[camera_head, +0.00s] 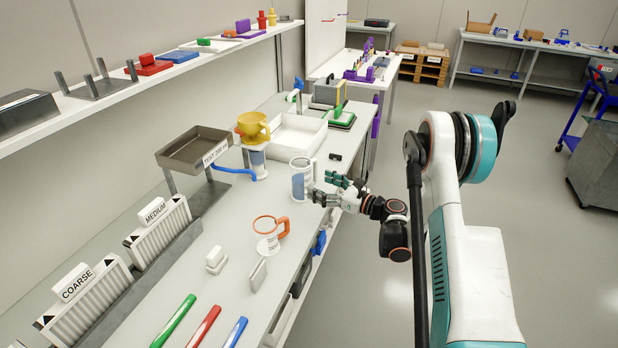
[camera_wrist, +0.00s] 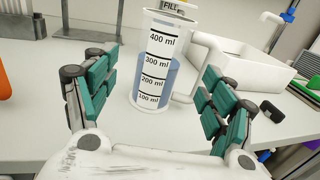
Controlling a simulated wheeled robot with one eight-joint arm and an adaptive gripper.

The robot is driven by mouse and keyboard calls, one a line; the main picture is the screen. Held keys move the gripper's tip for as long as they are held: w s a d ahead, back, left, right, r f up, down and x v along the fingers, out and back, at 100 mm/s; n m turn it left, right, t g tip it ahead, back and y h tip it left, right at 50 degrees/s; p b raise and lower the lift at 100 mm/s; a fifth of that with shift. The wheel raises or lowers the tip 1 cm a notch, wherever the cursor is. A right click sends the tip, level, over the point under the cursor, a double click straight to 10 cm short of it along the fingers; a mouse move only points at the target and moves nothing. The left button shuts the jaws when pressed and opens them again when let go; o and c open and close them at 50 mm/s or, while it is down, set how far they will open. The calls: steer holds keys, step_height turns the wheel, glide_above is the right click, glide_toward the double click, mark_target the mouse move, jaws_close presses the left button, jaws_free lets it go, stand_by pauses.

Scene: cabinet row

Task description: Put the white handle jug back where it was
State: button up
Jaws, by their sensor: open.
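The white handle jug (camera_head: 301,178) stands upright on the bench and holds blue liquid. In the wrist view the jug (camera_wrist: 160,62) shows volume marks up to 400 ml, with its white handle (camera_wrist: 205,60) on the right side. My gripper (camera_head: 328,188) is at the bench's front edge, just right of the jug. In the wrist view my gripper (camera_wrist: 158,95) is open, with green finger pads on either side of the jug. The pads look apart from the jug. The jug's base is visible on the bench top.
A jug with an orange handle (camera_head: 268,240) stands nearer on the bench. A yellow cup (camera_head: 253,127) on a stand, a white tray (camera_head: 297,135) and a metal tray marked TEST 200 (camera_head: 194,147) are behind. A small black object (camera_wrist: 271,110) lies right of the jug.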

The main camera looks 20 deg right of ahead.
steer(key=shift+p+v, duration=0.3)
steer(key=shift+v, duration=1.6)
